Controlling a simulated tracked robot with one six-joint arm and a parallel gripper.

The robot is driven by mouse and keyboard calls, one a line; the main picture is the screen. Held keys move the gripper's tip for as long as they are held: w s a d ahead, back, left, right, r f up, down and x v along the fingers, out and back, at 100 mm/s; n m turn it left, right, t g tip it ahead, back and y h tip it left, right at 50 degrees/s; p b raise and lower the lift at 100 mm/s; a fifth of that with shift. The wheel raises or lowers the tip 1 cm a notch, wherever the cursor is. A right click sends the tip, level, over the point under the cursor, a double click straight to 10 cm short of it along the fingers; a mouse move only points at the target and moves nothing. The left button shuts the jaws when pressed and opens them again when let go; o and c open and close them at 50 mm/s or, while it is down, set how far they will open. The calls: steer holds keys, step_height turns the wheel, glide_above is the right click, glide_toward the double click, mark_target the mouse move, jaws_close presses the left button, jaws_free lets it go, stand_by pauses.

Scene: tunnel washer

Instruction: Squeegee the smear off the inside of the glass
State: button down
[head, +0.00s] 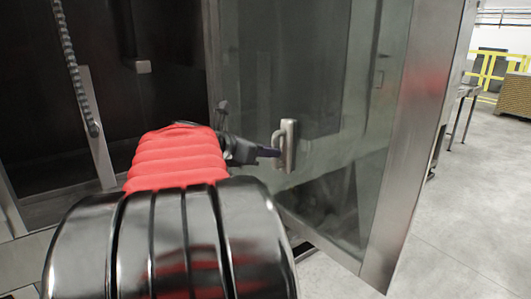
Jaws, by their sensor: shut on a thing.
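I cannot make out a squeegee.
The door's wide metal edge (412,140) stands to the right. A dark washer interior (150,30) is at left, with a hanging ribbed hose (73,65). Open grey floor (470,220) lies to the right. A yellow railing (490,65) is far behind.

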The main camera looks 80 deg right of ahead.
steer(key=shift+w+a, duration=0.85)
steer(key=shift+a, duration=0.3)
steer(key=shift+w+a, duration=0.8)
steer(key=shift+a, duration=0.3)
steer(key=shift+w+a, duration=0.9)
steer(key=shift+a, duration=0.3)
